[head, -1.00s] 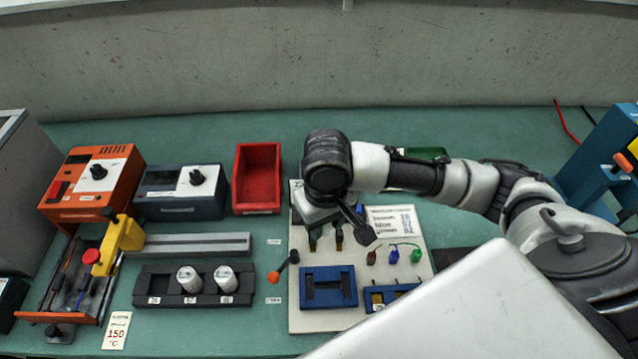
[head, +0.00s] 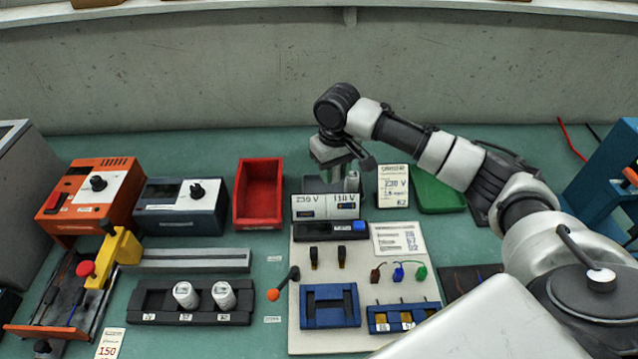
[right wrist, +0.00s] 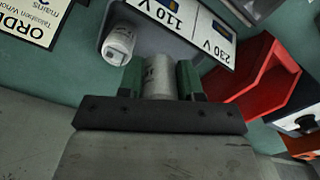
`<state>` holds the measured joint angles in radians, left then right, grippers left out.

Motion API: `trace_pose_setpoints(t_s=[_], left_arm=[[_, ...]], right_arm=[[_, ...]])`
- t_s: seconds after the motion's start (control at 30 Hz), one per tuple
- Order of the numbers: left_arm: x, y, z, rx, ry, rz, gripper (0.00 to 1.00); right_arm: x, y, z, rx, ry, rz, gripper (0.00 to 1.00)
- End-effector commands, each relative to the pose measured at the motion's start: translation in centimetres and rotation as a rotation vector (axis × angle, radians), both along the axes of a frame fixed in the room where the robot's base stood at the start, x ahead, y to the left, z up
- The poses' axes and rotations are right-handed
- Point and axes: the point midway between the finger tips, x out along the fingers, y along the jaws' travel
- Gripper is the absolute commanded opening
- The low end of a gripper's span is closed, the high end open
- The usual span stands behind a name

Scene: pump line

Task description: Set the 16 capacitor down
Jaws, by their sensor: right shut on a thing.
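My right gripper (head: 334,166) is shut on a white cylindrical capacitor, which shows between the green fingers (right wrist: 160,82) in the right wrist view (right wrist: 157,76). Its number cannot be read. The gripper is over the grey tray (head: 312,186) at the back, whose front label reads 230 V and 110 V. Another white capacitor (right wrist: 118,45) is on the tray's 110 V side; it also shows in the head view (head: 352,181). Whether the held capacitor touches the tray cannot be told. My left gripper is not in view.
A red bin (head: 257,190) is left of the tray, an order card (head: 393,186) and green bin (head: 437,194) right. Two white capacitors (head: 185,295) (head: 223,295) stand in a black rack (head: 150,303). The pale board (head: 300,262) with blue fixtures is in front.

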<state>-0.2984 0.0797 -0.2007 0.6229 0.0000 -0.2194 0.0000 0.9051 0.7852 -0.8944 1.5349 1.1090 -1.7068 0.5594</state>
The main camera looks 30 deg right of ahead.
Motion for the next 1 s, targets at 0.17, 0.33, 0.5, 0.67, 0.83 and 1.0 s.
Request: trace_pose_setpoints(t_s=[0.17, 0.33, 0.5, 0.67, 0.83, 1.0], left_arm=[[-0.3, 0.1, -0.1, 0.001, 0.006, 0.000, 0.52], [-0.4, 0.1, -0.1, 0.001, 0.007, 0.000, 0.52], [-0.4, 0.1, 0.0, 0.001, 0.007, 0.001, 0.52], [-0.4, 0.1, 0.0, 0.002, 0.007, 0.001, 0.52], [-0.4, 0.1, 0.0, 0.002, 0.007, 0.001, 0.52], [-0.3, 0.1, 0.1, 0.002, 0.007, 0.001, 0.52]], right_arm=[[2.7, 1.7, -1.8, 0.001, 0.000, -0.001, 0.07], [3.4, 2.0, -2.7, -0.002, 0.001, -0.001, 0.07], [3.4, 2.0, -5.2, -0.003, 0.002, -0.002, 0.07], [3.4, 2.0, -6.5, -0.003, 0.000, -0.001, 0.07], [3.4, 2.0, -6.5, -0.002, 0.000, 0.000, 0.07], [3.4, 2.1, -6.7, -0.001, 0.000, 0.000, 0.07]])
